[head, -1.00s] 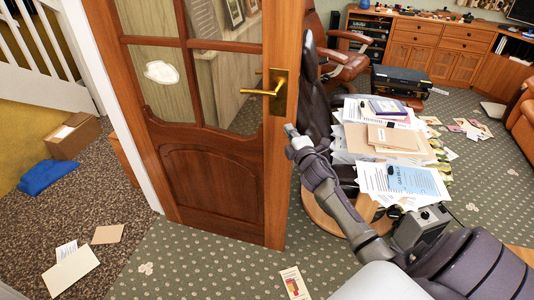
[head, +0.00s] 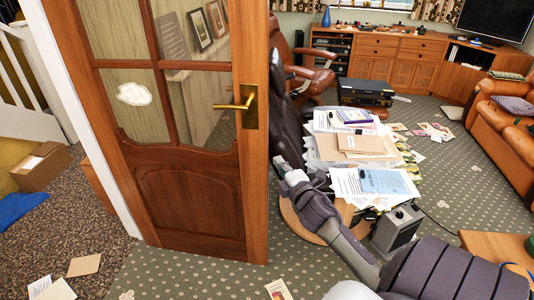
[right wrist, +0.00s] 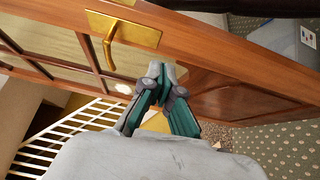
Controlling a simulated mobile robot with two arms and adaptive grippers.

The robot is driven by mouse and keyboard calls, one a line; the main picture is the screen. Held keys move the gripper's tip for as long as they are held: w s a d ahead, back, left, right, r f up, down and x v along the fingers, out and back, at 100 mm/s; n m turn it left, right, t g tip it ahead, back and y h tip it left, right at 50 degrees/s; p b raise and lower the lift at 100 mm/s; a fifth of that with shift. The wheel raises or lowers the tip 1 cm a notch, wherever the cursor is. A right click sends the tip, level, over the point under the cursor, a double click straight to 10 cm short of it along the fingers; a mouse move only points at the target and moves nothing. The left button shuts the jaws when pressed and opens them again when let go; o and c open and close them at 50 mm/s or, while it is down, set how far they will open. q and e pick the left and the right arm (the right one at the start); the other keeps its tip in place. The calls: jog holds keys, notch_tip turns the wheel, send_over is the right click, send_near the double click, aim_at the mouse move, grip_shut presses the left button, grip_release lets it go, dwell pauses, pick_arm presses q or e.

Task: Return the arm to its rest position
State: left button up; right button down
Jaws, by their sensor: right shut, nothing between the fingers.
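My right arm reaches in from the lower right of the head view. Its right gripper (head: 281,164) is shut and empty, close to the free edge of the wooden door (head: 190,199) and below the brass handle (head: 244,106). I cannot tell whether it touches the door. In the right wrist view the gripper's fingers (right wrist: 157,70) are closed together in front of the door (right wrist: 215,85), with the handle (right wrist: 111,38) at upper left. My left gripper is out of view.
A small table with piled papers (head: 372,182) and a dark chair (head: 283,80) stand beyond my arm. A grey box-shaped device (head: 397,228) sits on the carpet. An orange sofa (head: 502,113) is at right. A cardboard box (head: 42,168) lies beyond the doorway.

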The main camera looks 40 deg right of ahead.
jog(key=shift+s, duration=0.15)
jog(key=s+a+f+m+g+y, duration=0.1)
jog(key=s+a+f+m+g, duration=0.2)
jog(key=f, duration=0.9)
jog(key=s+a+f+m+g+y, duration=0.1)
jog(key=s+a+f+g, duration=0.3)
jog(key=f, duration=0.8)
jog(key=s+a+f+m+g+y, duration=0.15)
jog(key=s+f, duration=0.35)
jog(key=f, duration=0.7)
jog(key=s+a+f+m+g, duration=0.2)
jog(key=s+a+f, duration=0.3)
jog(key=s, duration=0.5)
jog(key=s+a+f+m+g+y, duration=0.1)
jog(key=s+a+f+m+g, duration=0.1)
jog(key=s+a+f, duration=0.4)
jog(key=s+a+f+m+g+y, duration=0.1)
jog(key=s+a+f, duration=0.4)
jog(key=s, duration=1.1)
notch_tip(320, 180, down, 4)
jog(key=shift+a+r+m+g, duration=0.15)
jog(key=shift+a+m+g, duration=0.35)
jog(key=shift+g, duration=0.75)
jog(key=shift+s+d, duration=0.1)
jog(key=shift+d, duration=0.05)
